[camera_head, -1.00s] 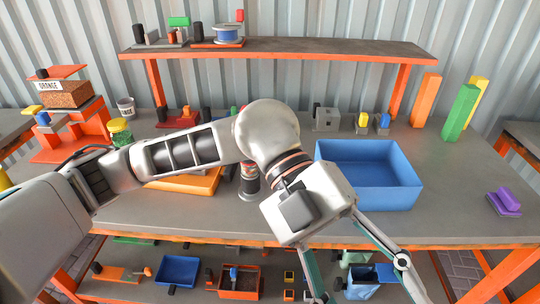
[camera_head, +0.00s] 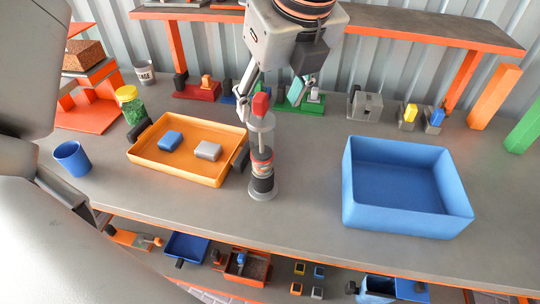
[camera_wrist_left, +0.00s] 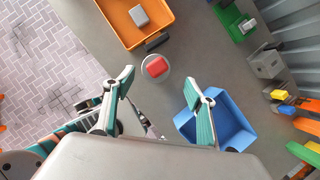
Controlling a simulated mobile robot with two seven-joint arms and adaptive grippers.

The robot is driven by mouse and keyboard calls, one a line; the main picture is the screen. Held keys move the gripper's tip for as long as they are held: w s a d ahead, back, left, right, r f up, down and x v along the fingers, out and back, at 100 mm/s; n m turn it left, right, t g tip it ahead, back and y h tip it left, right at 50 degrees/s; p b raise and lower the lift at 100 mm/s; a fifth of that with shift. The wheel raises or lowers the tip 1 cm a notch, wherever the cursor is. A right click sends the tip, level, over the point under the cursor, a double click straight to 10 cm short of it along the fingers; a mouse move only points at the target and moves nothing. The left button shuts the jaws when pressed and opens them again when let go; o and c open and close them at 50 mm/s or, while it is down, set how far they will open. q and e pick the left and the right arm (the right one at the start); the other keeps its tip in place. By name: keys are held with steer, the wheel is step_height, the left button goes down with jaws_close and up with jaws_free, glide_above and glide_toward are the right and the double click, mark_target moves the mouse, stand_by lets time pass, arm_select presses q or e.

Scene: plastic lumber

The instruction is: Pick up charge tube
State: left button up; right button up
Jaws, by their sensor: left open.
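The charge tube (camera_head: 262,165) stands upright on the grey bench, a grey and black cylinder with a red band and a red block on top. In the left wrist view its round top with the red block (camera_wrist_left: 155,66) shows just ahead of the fingertips, between their lines. My left gripper (camera_head: 271,106) points down close above and around the tube's top in the head view, with its fingers wide apart and nothing held. The same open fingers (camera_wrist_left: 158,84) show in the wrist view. I cannot tell whether a finger touches the tube. My right gripper is not in view.
An orange tray (camera_head: 160,172) with a blue and a grey block lies left of the tube. A deep blue bin (camera_head: 405,212) stands to the right. A blue cup (camera_head: 72,158) is at the left. Small fixtures line the back below a raised shelf (camera_head: 420,25).

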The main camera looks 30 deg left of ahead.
mark_target(263, 120)
arm_select(q)
steer(key=x, duration=0.5)
steer(key=s+x, duration=0.1)
steer(key=x, duration=0.1)
steer(key=shift+a+f, duration=0.15)
steer(key=shift+f, duration=0.25)
jaws_close()
